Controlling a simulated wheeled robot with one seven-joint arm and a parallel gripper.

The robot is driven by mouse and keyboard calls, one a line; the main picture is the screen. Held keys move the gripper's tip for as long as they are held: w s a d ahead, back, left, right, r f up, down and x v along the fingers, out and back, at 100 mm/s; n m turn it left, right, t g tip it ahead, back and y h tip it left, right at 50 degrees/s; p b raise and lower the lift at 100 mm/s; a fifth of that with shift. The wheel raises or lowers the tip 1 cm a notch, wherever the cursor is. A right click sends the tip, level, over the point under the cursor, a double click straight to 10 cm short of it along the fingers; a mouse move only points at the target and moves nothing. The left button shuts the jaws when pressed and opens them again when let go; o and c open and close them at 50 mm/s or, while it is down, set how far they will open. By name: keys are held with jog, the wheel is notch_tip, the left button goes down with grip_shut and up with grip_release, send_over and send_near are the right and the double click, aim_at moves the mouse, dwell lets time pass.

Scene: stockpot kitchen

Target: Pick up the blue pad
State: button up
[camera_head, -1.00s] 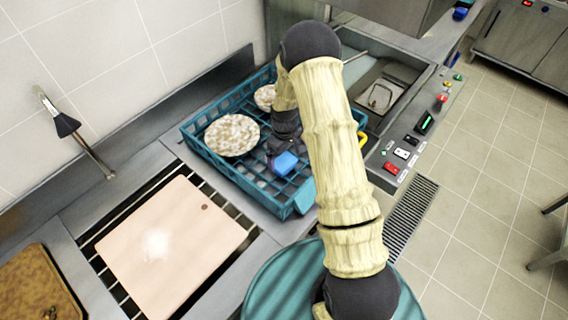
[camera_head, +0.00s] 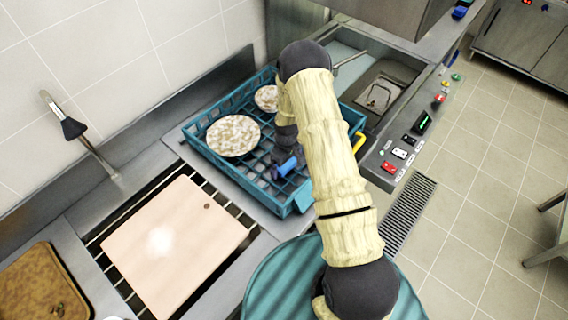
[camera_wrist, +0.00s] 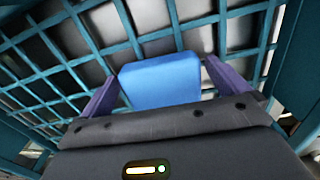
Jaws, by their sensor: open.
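The blue pad (camera_head: 285,168) is inside the teal rack (camera_head: 295,202), near its front right part. In the wrist view the pad (camera_wrist: 161,82) stands out between the two purple fingers. My gripper (camera_wrist: 162,74) is open, with one finger on each side of the pad; a narrow gap shows on the right, and contact on the left is unclear. In the head view my gripper (camera_head: 284,158) is low in the rack beside the pad, partly hidden by my wrist. The pad's lower edge is hidden behind the gripper body in the wrist view.
Two speckled plates, one large (camera_head: 233,135) and one small (camera_head: 267,98), lie in the rack. The rack's walls surround the gripper closely. A pink cutting board (camera_head: 175,245) lies to the left. A control panel (camera_head: 408,145) and sink (camera_head: 385,92) are at the right.

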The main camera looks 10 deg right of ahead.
jog(key=shift+c, duration=0.2)
jog(key=c, duration=0.9)
jog(key=shift+o, duration=0.2)
jog(key=shift+r, duration=0.1)
notch_tip(320, 180, up, 10)
jog(key=b, duration=0.3)
jog(key=shift+b, duration=0.3)
jog(key=o, duration=0.3)
jog(key=shift+c, duration=1.1)
